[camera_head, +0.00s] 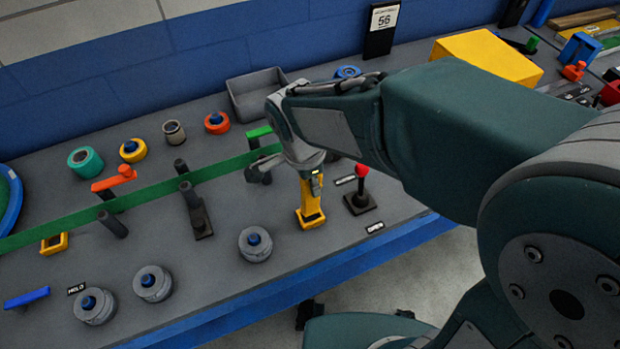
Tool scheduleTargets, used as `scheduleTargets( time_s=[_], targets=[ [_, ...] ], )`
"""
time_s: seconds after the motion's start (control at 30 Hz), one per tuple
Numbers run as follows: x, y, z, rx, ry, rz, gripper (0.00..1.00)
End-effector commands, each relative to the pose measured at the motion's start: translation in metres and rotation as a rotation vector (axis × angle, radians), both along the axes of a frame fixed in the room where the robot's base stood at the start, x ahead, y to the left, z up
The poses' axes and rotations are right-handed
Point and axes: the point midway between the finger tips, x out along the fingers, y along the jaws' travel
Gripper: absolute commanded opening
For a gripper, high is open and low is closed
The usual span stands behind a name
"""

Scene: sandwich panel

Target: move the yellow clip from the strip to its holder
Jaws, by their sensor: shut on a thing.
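My gripper (298,172) is at the right end of the green strip (225,171), above the front part of the bench. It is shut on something. A tall yellow piece (308,193), which looks like the yellow clip, stands right below the gripper, its upper end hidden by the wrist. Its lower end has a dark patch and is at or near the bench top; I cannot tell if it touches. A low yellow frame with a dark middle (54,243) lies at the left, below the strip. I cannot tell which piece is the holder.
An orange clip (114,180) and a green clip (258,132) are at the strip. Dark posts (190,194) stand along it. A red-knobbed lever (361,185) is close right of the yellow piece. A grey roller (255,244) stands front left. A grey bin (240,105) is behind.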

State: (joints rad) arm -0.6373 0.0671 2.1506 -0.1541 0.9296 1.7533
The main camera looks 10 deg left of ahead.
Motion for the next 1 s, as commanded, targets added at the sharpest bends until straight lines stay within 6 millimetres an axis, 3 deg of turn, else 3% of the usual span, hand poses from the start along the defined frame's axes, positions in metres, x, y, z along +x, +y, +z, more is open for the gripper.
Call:
scheduleTargets(
  time_s=[1.0],
  targets=[
    [0.0,0.0,-0.019,0.0,0.0,0.0,0.0]
  ],
)
